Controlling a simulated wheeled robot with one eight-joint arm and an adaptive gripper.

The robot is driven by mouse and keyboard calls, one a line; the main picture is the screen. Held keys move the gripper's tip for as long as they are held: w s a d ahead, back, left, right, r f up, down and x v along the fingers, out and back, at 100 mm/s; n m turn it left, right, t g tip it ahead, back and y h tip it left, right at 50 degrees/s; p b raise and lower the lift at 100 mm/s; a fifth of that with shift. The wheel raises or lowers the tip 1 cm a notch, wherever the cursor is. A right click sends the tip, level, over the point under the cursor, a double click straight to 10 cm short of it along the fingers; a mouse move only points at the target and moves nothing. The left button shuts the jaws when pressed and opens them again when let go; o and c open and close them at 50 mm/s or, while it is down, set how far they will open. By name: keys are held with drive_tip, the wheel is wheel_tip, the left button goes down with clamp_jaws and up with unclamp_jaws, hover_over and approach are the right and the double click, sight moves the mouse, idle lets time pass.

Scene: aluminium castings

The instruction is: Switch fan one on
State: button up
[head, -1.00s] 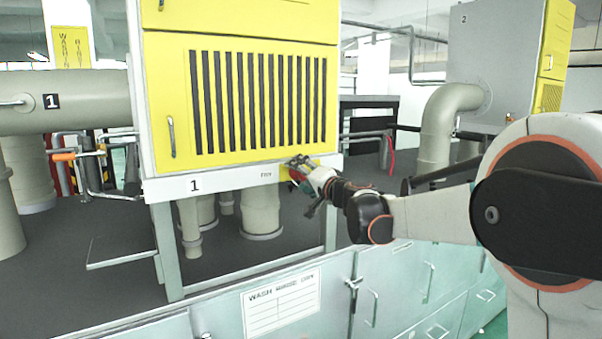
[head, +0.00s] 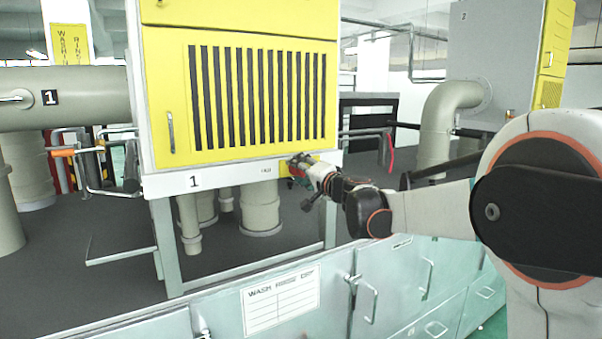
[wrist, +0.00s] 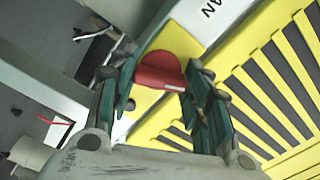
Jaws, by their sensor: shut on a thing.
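The fan switch is a red rotary handle (wrist: 160,72) on a yellow plate (wrist: 180,42) in the wrist view. My gripper (head: 297,167) is at the lower right corner of the yellow cabinet (head: 163,103), on the white strip marked 1. In the wrist view its two green fingers (wrist: 158,82) stand on either side of the red handle and are shut on it. In the head view the gripper mostly hides the switch. The handle's exact on or off position cannot be read.
The white strip (head: 225,176) runs under the cabinet's slatted door. A grey pipe (head: 85,100) marked 1 is at the left. A second grey cabinet (head: 490,60) stands at the back right. Steel cupboards (head: 400,280) with handles are in front and below.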

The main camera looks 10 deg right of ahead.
drive_tip(key=m+b, duration=0.3)
drive_tip(key=m, duration=0.2)
drive_tip(key=shift+f+m, duration=0.15)
drive_tip(key=shift+m, duration=0.25)
drive_tip(key=m+b, duration=0.2)
drive_tip(key=m, duration=0.3)
idle(0.4)
drive_tip(key=o, duration=1.1)
drive_tip(key=shift+c, duration=0.2)
drive_tip(key=v, duration=1.2)
